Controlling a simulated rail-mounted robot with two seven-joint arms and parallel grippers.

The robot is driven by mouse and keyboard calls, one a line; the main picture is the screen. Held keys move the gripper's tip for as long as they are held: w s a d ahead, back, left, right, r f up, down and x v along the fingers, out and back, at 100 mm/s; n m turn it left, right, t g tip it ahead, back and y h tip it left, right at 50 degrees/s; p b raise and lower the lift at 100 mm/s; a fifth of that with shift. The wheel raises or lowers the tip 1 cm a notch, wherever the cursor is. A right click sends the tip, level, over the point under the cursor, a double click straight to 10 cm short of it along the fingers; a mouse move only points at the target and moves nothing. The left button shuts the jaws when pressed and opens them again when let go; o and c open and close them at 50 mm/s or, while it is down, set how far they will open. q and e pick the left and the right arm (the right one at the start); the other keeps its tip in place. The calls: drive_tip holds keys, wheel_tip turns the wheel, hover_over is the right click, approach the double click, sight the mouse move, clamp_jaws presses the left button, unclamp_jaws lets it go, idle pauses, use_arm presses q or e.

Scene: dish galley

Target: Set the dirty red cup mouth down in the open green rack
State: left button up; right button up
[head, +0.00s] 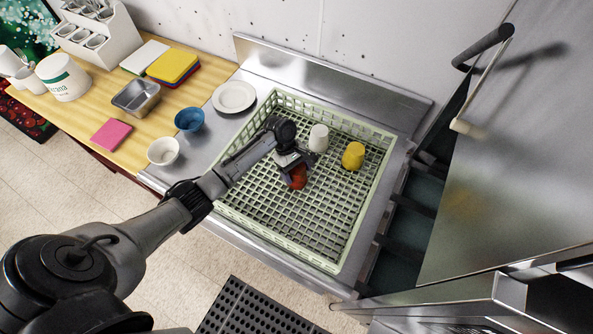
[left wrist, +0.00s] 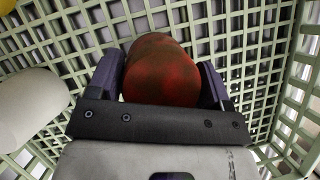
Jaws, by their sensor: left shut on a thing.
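The red cup (head: 298,179) is in my left gripper (head: 293,170), over the middle of the open green rack (head: 262,226). In the left wrist view the red cup (left wrist: 160,70) has dark smudges and sits between the two fingers of my left gripper (left wrist: 162,85), which is shut on it. The rack's grid (left wrist: 75,30) shows close behind the cup. I cannot tell whether the cup touches the rack floor; its mouth is hidden. My right gripper is not in view.
A white cup (head: 318,138) and a yellow cup (head: 353,155) stand in the rack toward the back. A plate (head: 234,97), a blue bowl (head: 189,119) and a white bowl (head: 163,151) are left of the rack. The front of the rack is clear.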

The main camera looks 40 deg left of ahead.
use_arm(q)
drive_tip(key=o, duration=1)
drive_tip(key=shift+c, duration=0.2)
drive_tip(key=v, duration=1.4)
drive_tip(key=shift+b, duration=0.3)
drive_tip(key=shift+f, duration=0.1)
